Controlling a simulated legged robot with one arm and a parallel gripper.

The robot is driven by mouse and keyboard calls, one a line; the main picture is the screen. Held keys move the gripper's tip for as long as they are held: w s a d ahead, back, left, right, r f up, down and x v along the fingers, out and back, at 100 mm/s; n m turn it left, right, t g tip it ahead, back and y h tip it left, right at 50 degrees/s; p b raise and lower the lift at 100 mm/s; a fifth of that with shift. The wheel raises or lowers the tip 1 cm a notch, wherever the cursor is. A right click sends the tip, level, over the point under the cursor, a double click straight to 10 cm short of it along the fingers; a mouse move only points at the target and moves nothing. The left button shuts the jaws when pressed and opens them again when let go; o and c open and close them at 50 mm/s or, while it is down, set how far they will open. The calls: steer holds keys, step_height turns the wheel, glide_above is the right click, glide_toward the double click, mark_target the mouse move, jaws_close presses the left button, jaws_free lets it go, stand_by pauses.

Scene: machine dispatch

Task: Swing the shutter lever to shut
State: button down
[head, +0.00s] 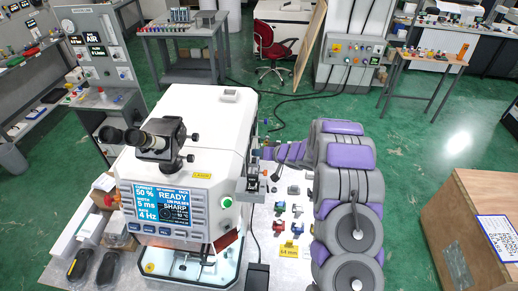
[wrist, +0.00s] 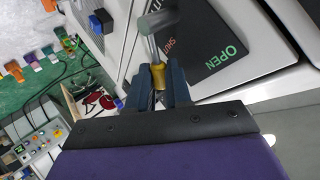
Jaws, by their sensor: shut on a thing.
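The shutter lever (wrist: 150,45) has a pale metal shaft, a grey-green rounded end at the top and a brass-coloured part lower down. My gripper (wrist: 157,88) is shut on the lever, its dark fingers either side of the brass part. A dark label plate (wrist: 205,50) beside the lever reads SHUT in red and OPEN in green. The lever is nearer the SHUT word. In the head view my gripper (head: 264,153) is at the right side of the white laser machine (head: 205,115); the lever is too small to make out there.
The machine's display (head: 173,209) reads READY. Several small coloured parts (head: 280,233) lie on the bench right of the machine. A wooden crate (head: 460,220) stands at the far right. A red chair (head: 273,55) and open green floor lie behind.

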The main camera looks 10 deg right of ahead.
steer(key=shift+w+d+f+m+g+y, duration=0.15)
steer(key=shift+w+f+m+g, duration=0.25)
steer(key=shift+g, duration=0.4)
steer(key=shift+w+d+f+m+g+y, duration=0.1)
steer(key=shift+w+f+m+g, duration=0.25)
steer(key=shift+m+g, duration=0.35)
steer(key=shift+w+d+f+m+g+y, duration=0.15)
steer(key=shift+w+f+m+g, duration=0.2)
steer(key=shift+g, duration=0.55)
steer(key=c, duration=1.1)
jaws_free()
steer(key=shift+d+f, duration=0.15)
steer(key=shift+f, duration=0.05)
steer(key=shift+o, duration=0.2)
steer(key=shift+s, duration=0.1)
steer(key=b+v, duration=0.2)
steer(key=v, duration=1.5)
steer(key=shift+w+d+r, duration=0.15)
steer(key=shift+w+d, duration=0.15)
steer(key=shift+d, duration=0.05)
